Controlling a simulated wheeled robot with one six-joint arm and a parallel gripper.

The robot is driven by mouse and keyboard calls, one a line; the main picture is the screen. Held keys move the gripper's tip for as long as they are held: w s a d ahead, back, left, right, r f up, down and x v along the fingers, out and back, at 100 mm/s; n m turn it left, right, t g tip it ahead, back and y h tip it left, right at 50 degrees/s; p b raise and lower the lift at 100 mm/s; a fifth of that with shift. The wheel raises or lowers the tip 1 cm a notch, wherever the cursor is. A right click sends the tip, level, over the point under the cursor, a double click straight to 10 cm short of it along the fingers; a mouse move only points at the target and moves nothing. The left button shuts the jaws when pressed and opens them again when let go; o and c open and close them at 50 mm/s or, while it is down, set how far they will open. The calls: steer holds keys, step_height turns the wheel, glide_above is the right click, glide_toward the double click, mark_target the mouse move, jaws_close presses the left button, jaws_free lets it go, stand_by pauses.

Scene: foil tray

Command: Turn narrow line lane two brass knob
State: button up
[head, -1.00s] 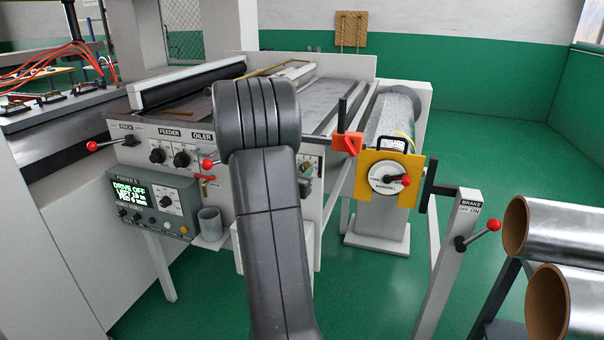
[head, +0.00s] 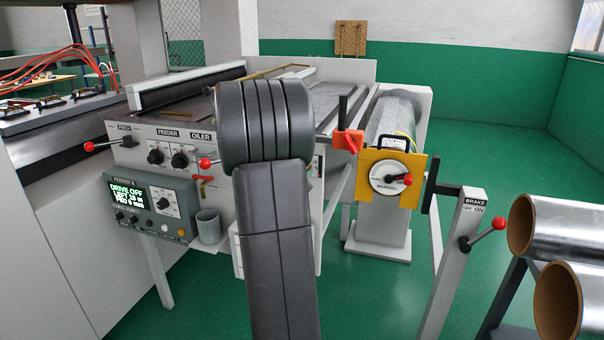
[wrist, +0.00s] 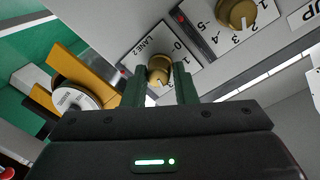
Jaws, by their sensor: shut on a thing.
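In the wrist view, the lane two brass knob (wrist: 158,64) stands on a white plate lettered LANE 2 (wrist: 140,51), with scale numbers beside it. My gripper (wrist: 160,74) has its two dark green fingers on either side of the knob, shut on it. A white pointer mark shows on the knob's lower side; its exact setting is hard to read. A second brass knob (wrist: 236,13) sits on a similar plate at upper right, clear of the fingers. In the head view, my arm hides the knob and my gripper.
In the head view, a yellow mandrel plate (head: 378,199) with a dial stands right of my arm, below an orange clamp (head: 345,142). A red-knobbed lever (head: 207,162) and a cup (head: 208,226) are close on the left. A brake lever (head: 484,236) stands at right.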

stand_by(0.4)
steer(key=o, duration=1)
steer(key=shift+s, duration=0.1)
steer(key=f+v, duration=0.1)
steer(key=v, duration=1.2)
steer(key=shift+s+a+r, duration=0.2)
steer(key=shift+s+r, duration=0.1)
steer(key=shift+r, duration=0.2)
steer(key=r+x, duration=0.1)
steer(key=x, duration=1.3)
steer(key=shift+f, duration=0.45)
steer(key=shift+s, duration=0.15)
